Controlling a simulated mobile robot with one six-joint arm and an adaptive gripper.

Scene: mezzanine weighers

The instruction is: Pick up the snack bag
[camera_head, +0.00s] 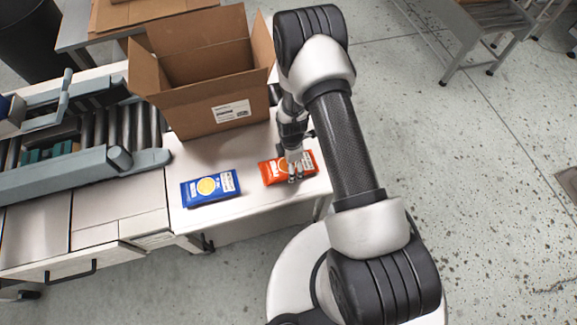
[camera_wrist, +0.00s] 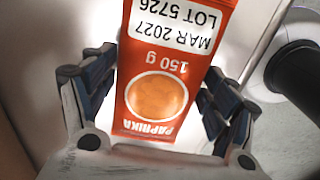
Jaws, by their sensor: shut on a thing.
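An orange snack bag (camera_head: 271,171) is at the right end of the white table, by my gripper (camera_head: 294,174). In the wrist view the orange bag (camera_wrist: 153,97) stands between my two fingers, its label reading "PAPRIKA" and "150 g" upside down. My gripper is shut on this bag, with one finger along each side. In the head view the bag is at or just above the tabletop; I cannot tell whether it touches. A blue snack bag (camera_head: 211,188) lies flat on the table to the left, apart from my gripper.
An open cardboard box (camera_head: 187,112) stands on the table behind the bags. A roller conveyor (camera_head: 78,172) with grey rails is at the left. The white table (camera_head: 240,203) has bare room in front of the bags. Open speckled floor (camera_head: 470,190) lies to the right.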

